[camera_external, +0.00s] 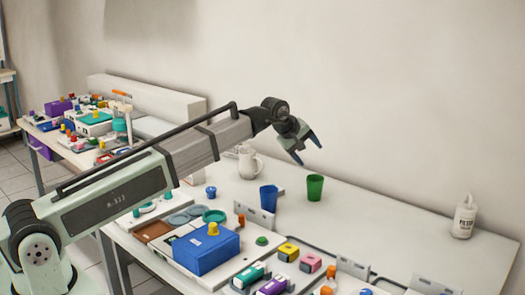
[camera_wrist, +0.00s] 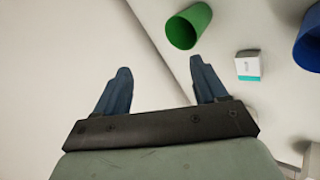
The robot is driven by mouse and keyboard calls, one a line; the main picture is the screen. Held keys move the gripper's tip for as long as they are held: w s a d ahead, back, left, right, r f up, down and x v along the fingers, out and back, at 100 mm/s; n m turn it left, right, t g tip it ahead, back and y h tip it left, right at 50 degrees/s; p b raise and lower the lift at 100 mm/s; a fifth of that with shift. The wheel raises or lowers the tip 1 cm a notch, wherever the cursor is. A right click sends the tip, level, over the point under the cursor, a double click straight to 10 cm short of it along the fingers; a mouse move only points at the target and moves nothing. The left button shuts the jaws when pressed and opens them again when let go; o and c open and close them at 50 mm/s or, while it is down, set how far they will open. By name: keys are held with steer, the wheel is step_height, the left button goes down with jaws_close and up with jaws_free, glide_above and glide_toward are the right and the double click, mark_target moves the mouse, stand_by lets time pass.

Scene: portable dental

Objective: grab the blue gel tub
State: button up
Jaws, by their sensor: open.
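A small blue round tub (camera_external: 211,192) stands on the table left of the blue cup in the external view; I cannot tell for sure that it is the gel tub. A larger blue cup (camera_external: 268,198) stands nearer the middle and shows in part at the right edge of the wrist view (camera_wrist: 309,42). My gripper (camera_external: 310,154) is raised above the table near the back wall, with its fingers apart and nothing between them. In the wrist view my gripper (camera_wrist: 160,64) points at the pale wall and table edge.
A green cup (camera_external: 315,188) stands below my gripper. A white jug (camera_external: 249,164) is behind, and a white bottle (camera_external: 464,218) is at the right. A blue box (camera_external: 206,250) and several small coloured items crowd the front. A white-and-teal box (camera_wrist: 248,66) lies between the cups.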

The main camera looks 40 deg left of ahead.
steer(key=s+a+f+n+g+y, duration=0.1)
steer(key=s+a+g, duration=0.15)
steer(key=a, duration=0.45)
steer(key=s+a+f+g, duration=0.1)
steer(key=s+a, duration=0.3)
steer(key=a, duration=0.3)
steer(key=n+g, duration=0.2)
steer(key=g, duration=0.2)
glide_above(210, 188)
steer(key=shift+d+f, duration=0.15)
steer(key=shift+f, duration=6.45)
steer(key=c, duration=1.1)
